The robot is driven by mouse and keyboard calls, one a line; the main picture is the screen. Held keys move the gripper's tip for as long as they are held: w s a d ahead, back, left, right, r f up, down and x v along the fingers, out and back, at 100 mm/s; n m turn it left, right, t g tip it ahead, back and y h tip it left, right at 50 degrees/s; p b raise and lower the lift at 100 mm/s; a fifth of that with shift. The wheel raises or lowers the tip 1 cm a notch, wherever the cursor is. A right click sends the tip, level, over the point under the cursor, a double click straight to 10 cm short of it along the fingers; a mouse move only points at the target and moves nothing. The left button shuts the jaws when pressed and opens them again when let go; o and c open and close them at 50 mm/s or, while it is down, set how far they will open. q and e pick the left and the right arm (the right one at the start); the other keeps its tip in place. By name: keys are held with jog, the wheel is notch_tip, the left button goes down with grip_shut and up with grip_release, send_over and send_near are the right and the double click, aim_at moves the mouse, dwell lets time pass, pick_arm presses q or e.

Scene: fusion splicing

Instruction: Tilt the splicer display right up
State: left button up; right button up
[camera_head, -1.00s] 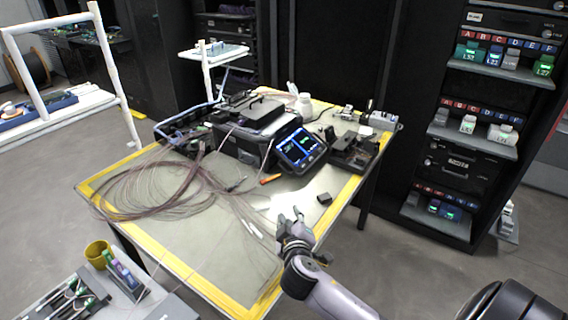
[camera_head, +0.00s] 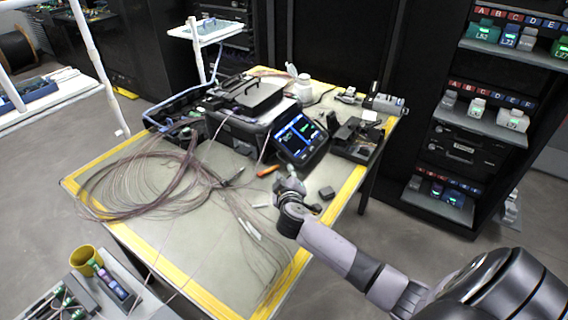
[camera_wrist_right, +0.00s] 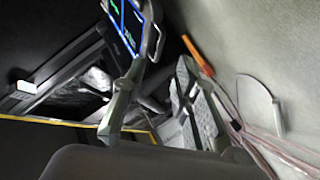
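The fusion splicer (camera_head: 238,131) is a dark box on the work table. Its display (camera_head: 299,138) is lit blue on the splicer's front right and leans back. My right gripper (camera_head: 290,181) is over the table just in front of the display, apart from it in the head view. In the right wrist view, the right gripper (camera_wrist_right: 163,72) has its two fingers spread with nothing between them. The display (camera_wrist_right: 129,22) shows there at the top, close beyond the left finger; whether they touch I cannot tell. My left gripper is not in view.
Coiled fibre (camera_head: 140,185) covers the table's left. A black device (camera_head: 357,137) stands right of the display. A white bottle (camera_head: 304,88) stands behind.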

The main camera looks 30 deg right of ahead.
aim_at(284, 161)
jog(key=x, duration=0.6)
jog(key=shift+w+d, duration=0.1)
jog(key=shift+w, duration=0.1)
jog(key=shift+w+d+f, duration=0.1)
jog(key=shift+w+d, duration=0.1)
jog(key=shift+w, duration=0.1)
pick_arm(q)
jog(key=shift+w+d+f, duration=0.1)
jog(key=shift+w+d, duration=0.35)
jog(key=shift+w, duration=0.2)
pick_arm(e)
jog(key=shift+w+d, duration=0.1)
jog(key=shift+w, duration=0.15)
jog(key=shift+c, duration=0.4)
jog(key=c, duration=0.5)
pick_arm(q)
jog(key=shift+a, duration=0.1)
pick_arm(e)
grip_shut()
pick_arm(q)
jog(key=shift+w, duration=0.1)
pick_arm(e)
jog(key=shift+f, duration=0.1)
